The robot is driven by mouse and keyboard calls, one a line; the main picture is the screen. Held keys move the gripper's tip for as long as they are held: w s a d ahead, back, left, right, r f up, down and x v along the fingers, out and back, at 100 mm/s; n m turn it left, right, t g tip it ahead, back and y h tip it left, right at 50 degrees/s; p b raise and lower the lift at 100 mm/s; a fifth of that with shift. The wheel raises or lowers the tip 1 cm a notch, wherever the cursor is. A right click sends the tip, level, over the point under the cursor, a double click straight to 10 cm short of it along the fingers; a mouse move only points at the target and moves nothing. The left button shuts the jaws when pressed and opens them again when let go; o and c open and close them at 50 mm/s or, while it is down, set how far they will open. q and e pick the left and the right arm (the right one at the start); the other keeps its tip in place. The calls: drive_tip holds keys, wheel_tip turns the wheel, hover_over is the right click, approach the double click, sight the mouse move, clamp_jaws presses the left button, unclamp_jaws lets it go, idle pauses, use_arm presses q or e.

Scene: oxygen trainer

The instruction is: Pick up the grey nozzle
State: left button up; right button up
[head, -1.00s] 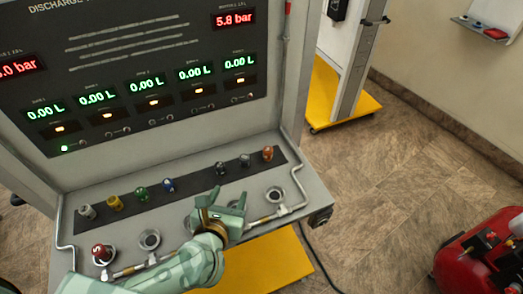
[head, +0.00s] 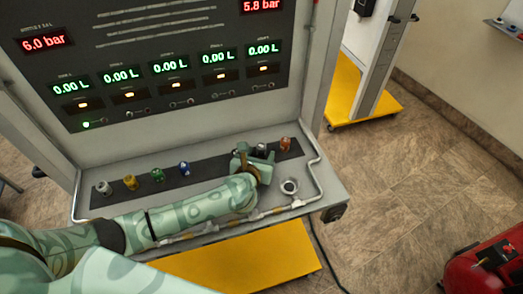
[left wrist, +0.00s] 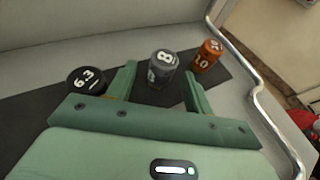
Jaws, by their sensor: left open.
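The grey nozzle (left wrist: 162,68), marked 8, stands upright in the dark strip on the panel's shelf. It also shows in the head view (head: 262,148), partly hidden by my left gripper (head: 256,156). In the left wrist view my left gripper (left wrist: 158,78) is open, with its two fingers on either side of the grey nozzle. I cannot tell whether they touch it. My right gripper is not in view.
An orange nozzle (left wrist: 208,55), marked 10, is close on the right. A black nozzle (left wrist: 86,80), marked 6.3, is on the left. Blue (head: 184,169), green (head: 157,174), yellow (head: 130,182) and pale grey (head: 103,188) nozzles stand farther left. A metal pipe (left wrist: 250,70) edges the shelf.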

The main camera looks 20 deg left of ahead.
use_arm(q)
drive_tip(key=shift+w+f, duration=0.15)
drive_tip(key=shift+w, duration=0.15)
drive_tip(key=shift+s, duration=0.1)
drive_tip(key=c, duration=1.1)
